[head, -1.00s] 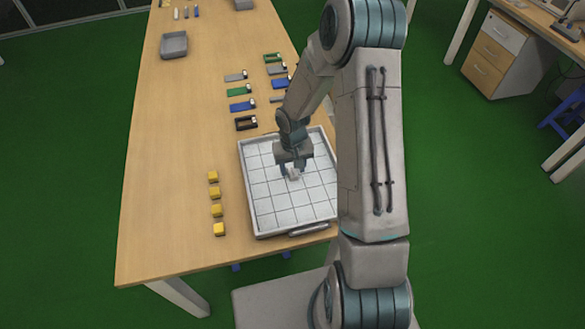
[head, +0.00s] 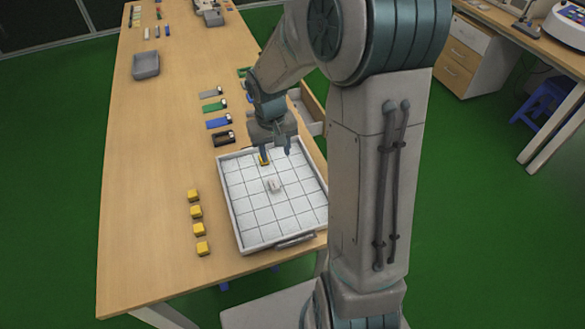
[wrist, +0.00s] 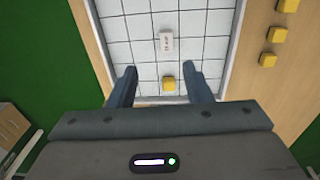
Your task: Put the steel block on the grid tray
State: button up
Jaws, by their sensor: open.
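The steel block (head: 273,184), a small light-grey piece, lies on the white gridded surface of the grid tray (head: 288,217). It also shows in the wrist view (wrist: 166,43) with dark marks on its top, lying apart from both fingers. My gripper (head: 275,152) is open and empty over the far part of the tray, beyond the block in the head view. A yellow cube (wrist: 169,83) sits on the tray, between the fingers as seen in the wrist view.
Several yellow cubes (head: 196,212) stand in a row on the table left of the tray. Green, blue, grey and black items (head: 218,123) lie beyond it. An open drawer (head: 308,107) is at the table's right side. A grey bin (head: 145,65) stands farther back.

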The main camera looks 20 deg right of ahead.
jog(key=s+r+t, duration=0.1)
jog(key=s+r, duration=0.5)
jog(key=s, duration=0.3)
jog(key=s+r+t, duration=0.1)
jog(key=s+r, duration=0.5)
jog(key=s, duration=0.3)
jog(key=shift+s+a+r+t, duration=0.2)
jog(key=shift+s+a+t, duration=0.1)
jog(key=shift+s+t, duration=0.1)
jog(key=shift+c, duration=0.9)
